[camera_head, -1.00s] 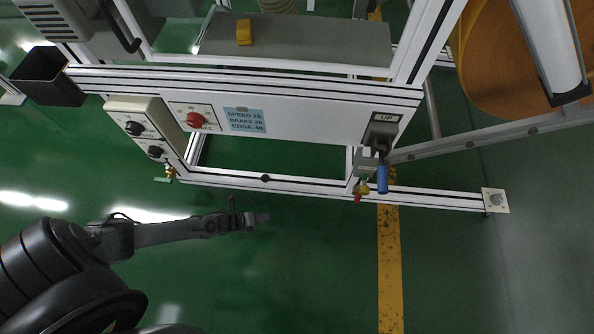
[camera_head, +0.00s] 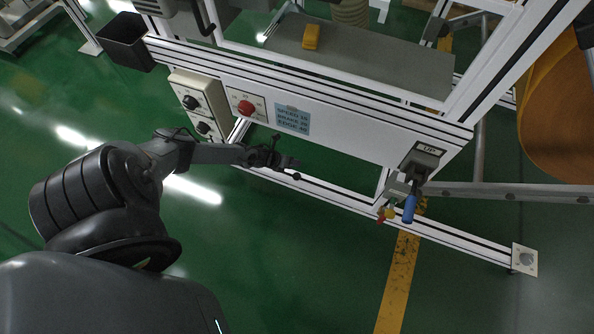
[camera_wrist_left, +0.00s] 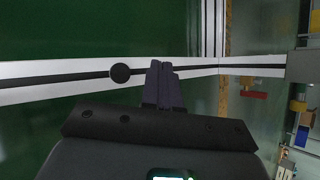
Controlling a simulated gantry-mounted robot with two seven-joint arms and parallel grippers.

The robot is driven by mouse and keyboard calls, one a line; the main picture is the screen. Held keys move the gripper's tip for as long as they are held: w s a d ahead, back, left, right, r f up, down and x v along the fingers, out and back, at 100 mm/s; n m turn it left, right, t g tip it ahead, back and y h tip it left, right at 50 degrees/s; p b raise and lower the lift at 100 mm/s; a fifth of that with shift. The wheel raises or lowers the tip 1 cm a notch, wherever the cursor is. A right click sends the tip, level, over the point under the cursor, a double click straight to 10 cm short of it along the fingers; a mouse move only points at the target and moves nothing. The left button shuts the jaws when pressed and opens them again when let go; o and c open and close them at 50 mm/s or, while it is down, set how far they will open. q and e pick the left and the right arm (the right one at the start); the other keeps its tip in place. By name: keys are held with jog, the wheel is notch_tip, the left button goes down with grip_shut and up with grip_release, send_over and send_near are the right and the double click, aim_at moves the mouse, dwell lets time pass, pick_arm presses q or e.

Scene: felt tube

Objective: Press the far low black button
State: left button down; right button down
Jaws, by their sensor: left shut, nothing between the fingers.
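A small round black button (camera_head: 297,177) sits on the low white rail (camera_head: 345,198) of the frame. In the left wrist view the black button (camera_wrist_left: 120,73) shows on the rail's dark groove, left of my fingertips. My left gripper (camera_head: 291,163) is shut and empty, just above the button in the head view. Its two fingers (camera_wrist_left: 163,66) lie together in the wrist view, overlapping the rail in the picture. I cannot tell whether they touch it. Two black knobs (camera_head: 190,102) (camera_head: 204,127) are on the beige control box (camera_head: 208,92). My right gripper is not in view.
A red knob (camera_head: 246,107) and a blue label (camera_head: 292,119) are on the white panel. A blue handle (camera_head: 409,208) hangs below the UP box (camera_head: 421,158) at the right. A black bin (camera_head: 125,42) is at upper left.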

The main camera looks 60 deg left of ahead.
pick_arm(q)
jog(key=b, duration=0.6)
send_over(295, 176)
notch_tip(295, 176, down, 7)
jog(key=shift+s+r, duration=0.1)
jog(key=shift+s, duration=0.05)
jog(key=shift+f, duration=0.4)
jog(key=shift+d+f, duration=0.1)
jog(key=shift+f, duration=0.4)
jog(key=shift+f, duration=0.1)
dwell(0.4)
dwell(0.7)
